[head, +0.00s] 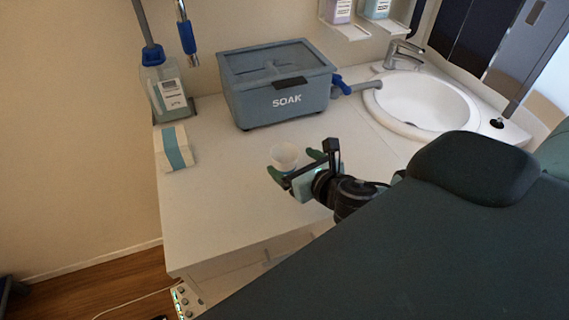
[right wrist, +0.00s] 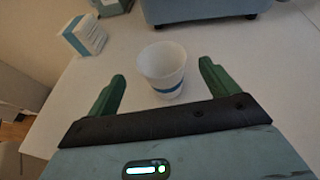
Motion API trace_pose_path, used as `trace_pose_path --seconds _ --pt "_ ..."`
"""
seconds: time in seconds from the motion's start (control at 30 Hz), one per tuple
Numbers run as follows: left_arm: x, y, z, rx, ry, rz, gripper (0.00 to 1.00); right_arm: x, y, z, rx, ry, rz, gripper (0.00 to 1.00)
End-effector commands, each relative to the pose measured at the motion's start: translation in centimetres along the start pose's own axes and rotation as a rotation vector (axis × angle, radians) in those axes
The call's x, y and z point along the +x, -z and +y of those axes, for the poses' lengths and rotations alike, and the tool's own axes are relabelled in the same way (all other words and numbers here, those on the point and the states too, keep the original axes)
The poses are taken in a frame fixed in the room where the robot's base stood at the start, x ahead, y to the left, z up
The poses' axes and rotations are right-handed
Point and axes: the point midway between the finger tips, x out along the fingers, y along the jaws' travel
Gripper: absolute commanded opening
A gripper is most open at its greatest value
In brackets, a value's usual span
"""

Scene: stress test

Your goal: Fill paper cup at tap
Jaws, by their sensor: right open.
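A white paper cup (head: 285,156) with a blue band stands upright on the white counter. In the right wrist view the cup (right wrist: 162,68) is between and just beyond the fingertips. My right gripper (head: 296,168) is open, with its green fingers (right wrist: 163,85) on either side of the cup's near part and apart from it. A chrome tap (head: 402,54) stands over a white round sink (head: 424,101) at the upper right. A blue-handled tap (head: 341,86) sticks out of the right side of the grey SOAK tank. My left gripper is not in view.
The grey SOAK tank (head: 280,86) stands behind the cup. A white box with a teal band (head: 174,148) and a clear bottle (head: 165,90) are on the left. A dark padded chair (head: 440,230) fills the lower right.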

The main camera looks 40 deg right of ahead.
Motion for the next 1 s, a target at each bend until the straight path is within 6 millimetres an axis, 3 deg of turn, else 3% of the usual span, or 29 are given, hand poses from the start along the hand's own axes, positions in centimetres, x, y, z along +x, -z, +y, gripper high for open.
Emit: trace_pose_path --seconds 0.17,0.5,0.8,1.0 --pt "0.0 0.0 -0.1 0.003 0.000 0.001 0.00 0.5 0.0 -0.1 0.001 0.001 -0.001 0.86" --pt "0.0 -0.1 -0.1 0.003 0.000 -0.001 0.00 4.7 0.0 -0.3 0.001 0.000 0.000 0.86" --pt "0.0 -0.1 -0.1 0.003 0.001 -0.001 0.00 5.2 -0.1 -0.3 0.000 -0.001 -0.001 0.86" --pt "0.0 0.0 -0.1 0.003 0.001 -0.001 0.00 5.2 -0.1 -0.3 0.000 0.000 -0.001 0.63"
